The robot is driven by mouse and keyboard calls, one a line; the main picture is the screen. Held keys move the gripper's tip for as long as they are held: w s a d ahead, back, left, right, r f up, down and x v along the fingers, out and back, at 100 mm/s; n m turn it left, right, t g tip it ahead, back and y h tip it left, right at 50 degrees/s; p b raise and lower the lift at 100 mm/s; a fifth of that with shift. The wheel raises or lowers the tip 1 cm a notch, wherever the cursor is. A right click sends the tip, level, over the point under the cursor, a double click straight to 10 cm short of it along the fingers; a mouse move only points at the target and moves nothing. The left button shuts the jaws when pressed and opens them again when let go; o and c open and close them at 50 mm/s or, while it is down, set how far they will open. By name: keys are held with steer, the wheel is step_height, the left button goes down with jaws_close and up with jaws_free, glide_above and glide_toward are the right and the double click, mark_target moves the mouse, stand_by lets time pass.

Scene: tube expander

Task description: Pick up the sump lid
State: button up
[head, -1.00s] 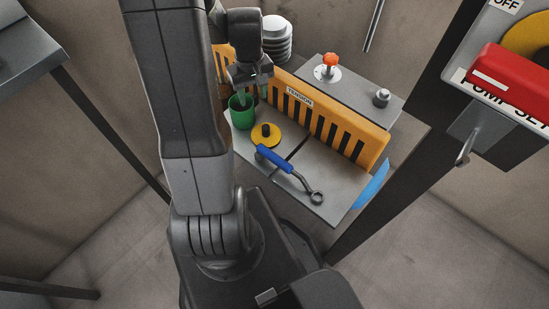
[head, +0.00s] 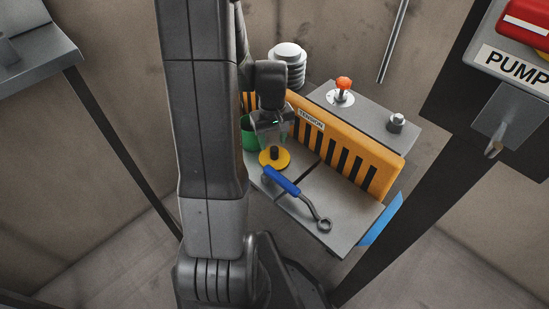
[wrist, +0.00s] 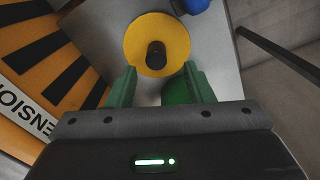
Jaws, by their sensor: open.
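The sump lid is a yellow disc with a black knob in its middle, lying on the grey bench top. The sump lid (head: 284,161) shows in the head view and the lid's yellow face (wrist: 172,32) fills the top middle of the wrist view. My gripper (head: 270,138) is just above and behind the lid in the head view. In the wrist view its green fingers (wrist: 160,80) are apart with nothing between them, and the black knob lies just beyond the fingertips, roughly centred between them.
A green cup (head: 250,135) stands behind my gripper. A blue-handled wrench (head: 283,181) lies just in front of the lid. The orange slotted guard (head: 350,150) labelled TENSION runs along the bench behind, with an orange knob (head: 343,84) beyond it.

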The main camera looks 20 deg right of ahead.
mark_target(274, 149)
steer(key=f, duration=0.1)
steer(key=f+b, duration=0.1)
steer(key=f, duration=0.3)
steer(key=shift+s+d, duration=0.15)
steer(key=shift+d, duration=0.1)
jaws_close()
